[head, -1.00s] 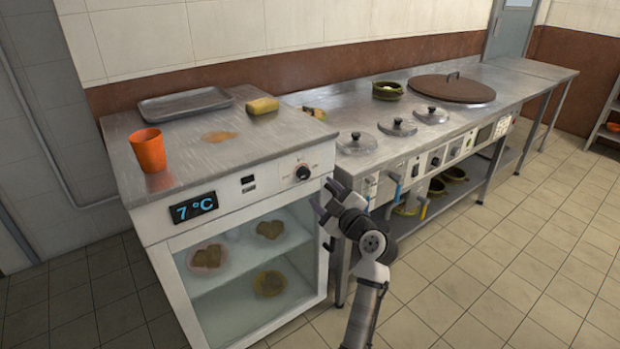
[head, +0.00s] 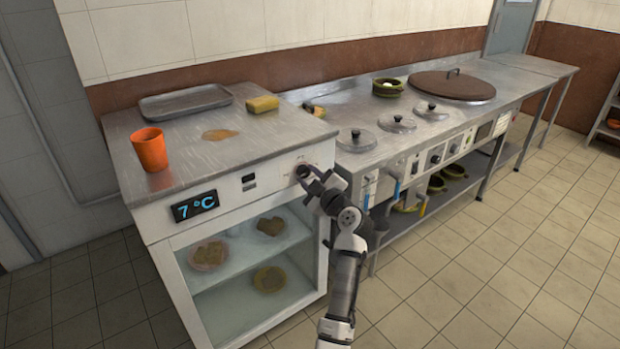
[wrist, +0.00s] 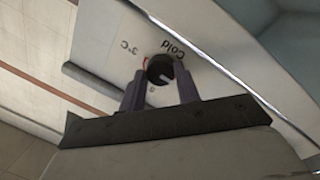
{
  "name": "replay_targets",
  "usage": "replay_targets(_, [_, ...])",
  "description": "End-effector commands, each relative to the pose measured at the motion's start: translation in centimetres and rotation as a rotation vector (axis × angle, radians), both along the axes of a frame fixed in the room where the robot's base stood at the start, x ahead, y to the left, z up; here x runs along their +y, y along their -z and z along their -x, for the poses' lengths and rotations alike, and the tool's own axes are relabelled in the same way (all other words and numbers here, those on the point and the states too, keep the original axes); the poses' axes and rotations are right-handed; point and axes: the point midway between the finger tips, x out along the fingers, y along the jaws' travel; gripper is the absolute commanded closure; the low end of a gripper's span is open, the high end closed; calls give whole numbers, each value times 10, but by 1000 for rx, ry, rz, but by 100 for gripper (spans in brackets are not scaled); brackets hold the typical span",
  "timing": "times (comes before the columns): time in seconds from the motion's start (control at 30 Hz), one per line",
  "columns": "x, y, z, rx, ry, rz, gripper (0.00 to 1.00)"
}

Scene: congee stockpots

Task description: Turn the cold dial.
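The cold dial is a black round knob (wrist: 160,69) with a pale pointer mark, on the white front panel of the fridge (head: 222,200). In the wrist view "Cold" and "3°C" are printed beside it. My gripper (wrist: 158,88) is open, with one finger on each side of the knob; I cannot tell whether they touch it. In the head view my gripper (head: 307,177) is at the panel and partly covers the dial (head: 302,171). The display (head: 194,205) reads 7 °C.
An orange cup (head: 149,150), a metal tray (head: 185,102) and a yellow sponge (head: 262,104) are on the fridge top. A steel counter (head: 440,112) with lidded pots and several knobs stands to the right. The floor in front is clear.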

Motion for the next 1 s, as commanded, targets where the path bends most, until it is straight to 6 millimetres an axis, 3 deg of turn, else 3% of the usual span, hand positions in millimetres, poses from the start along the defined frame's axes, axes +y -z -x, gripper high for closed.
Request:
replay_targets(0.03, [0,0,0,0,0,0,75])
replay_targets(0.17, [0,0,0,0,0,0,91])
replay_targets(0.57, [0,0,0,48,-1,-67,91])
replay_targets(1.0, [0,-2,0,265,0,-364,91])
